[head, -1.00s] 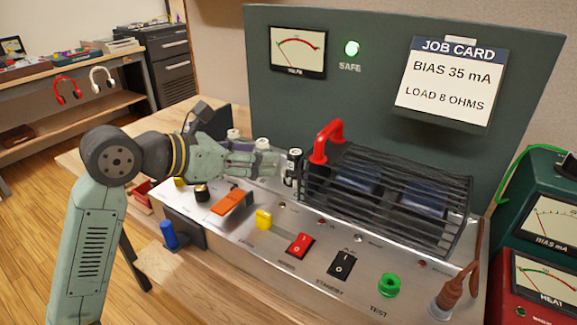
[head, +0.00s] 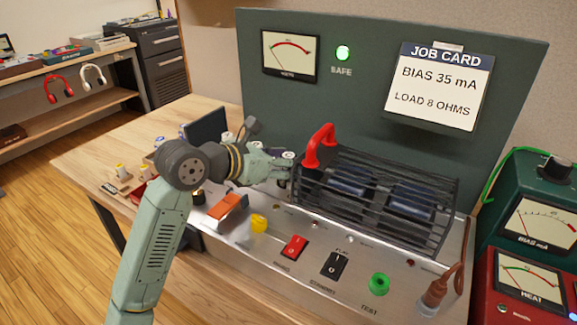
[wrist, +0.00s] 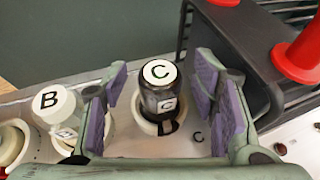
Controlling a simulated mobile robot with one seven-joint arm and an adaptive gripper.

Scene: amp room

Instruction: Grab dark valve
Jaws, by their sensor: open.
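The dark valve (wrist: 157,100) is a glossy black cylinder with a white top marked C. It stands upright in a pale round socket on the metal panel, beside a printed C. My gripper (wrist: 161,82) is open, with one purple-padded finger to the left of the valve and one to the right. Gaps show between the pads and the valve in the wrist view. In the head view my gripper (head: 284,166) is at the left end of the black cage, and its fingers mostly hide the valve.
A white valve marked B (wrist: 58,104) stands just left of my left finger. The black barred cage (head: 378,200) with its red handle (head: 318,147) is close on the right. The green back panel (head: 370,60) rises behind. Switches and knobs fill the front panel.

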